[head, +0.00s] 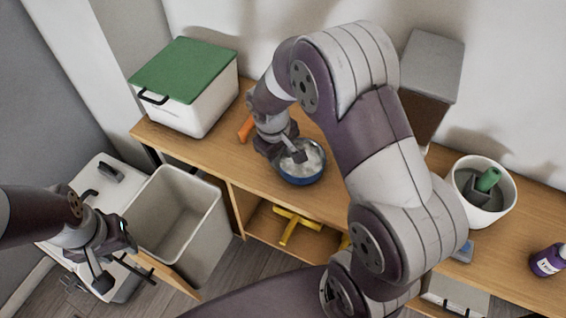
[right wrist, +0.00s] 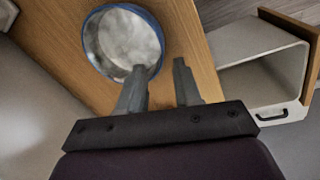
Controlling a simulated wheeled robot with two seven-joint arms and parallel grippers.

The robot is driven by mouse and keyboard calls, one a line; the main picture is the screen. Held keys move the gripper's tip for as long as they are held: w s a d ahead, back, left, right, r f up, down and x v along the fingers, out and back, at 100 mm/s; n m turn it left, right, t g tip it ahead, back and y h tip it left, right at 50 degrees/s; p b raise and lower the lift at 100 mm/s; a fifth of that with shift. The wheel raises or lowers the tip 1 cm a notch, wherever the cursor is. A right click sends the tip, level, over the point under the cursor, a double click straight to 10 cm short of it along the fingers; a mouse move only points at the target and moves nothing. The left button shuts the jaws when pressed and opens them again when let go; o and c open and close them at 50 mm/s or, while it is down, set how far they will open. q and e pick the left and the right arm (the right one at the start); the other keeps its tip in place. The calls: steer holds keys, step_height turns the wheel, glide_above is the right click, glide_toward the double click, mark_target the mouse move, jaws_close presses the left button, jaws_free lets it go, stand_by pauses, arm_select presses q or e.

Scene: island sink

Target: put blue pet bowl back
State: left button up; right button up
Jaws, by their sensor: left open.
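The blue pet bowl (head: 302,178) stands upright on the wooden counter in the middle of the head view, with whitish, shiny contents or lining. It also shows in the right wrist view (right wrist: 95,48), at upper left. My right gripper (right wrist: 160,65) is open at the bowl's rim. One fingertip overlaps the bowl's inside and the other is beyond the rim, over the counter. I cannot tell whether either touches. In the head view, the right gripper partly covers the bowl's far left side. My left gripper (head: 122,278) is open and empty at lower left, near the grey open bin.
A white box with a green lid (head: 186,80) stands on the counter (head: 210,160) at left. An orange item (head: 246,128) lies beside my right wrist. A white pot (head: 483,190) and purple bottle (head: 547,261) are at right. A grey bin (head: 180,215) and yellow item (head: 290,228) are lower.

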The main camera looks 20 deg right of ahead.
steer(key=s+a+r+m+y, duration=0.1)
steer(key=s+r+m, duration=0.3)
steer(key=s, duration=0.7)
steer(key=shift+s+a+r+t+y, duration=0.2)
steer(key=shift+r+t+y, duration=0.1)
steer(key=shift+r, duration=0.5)
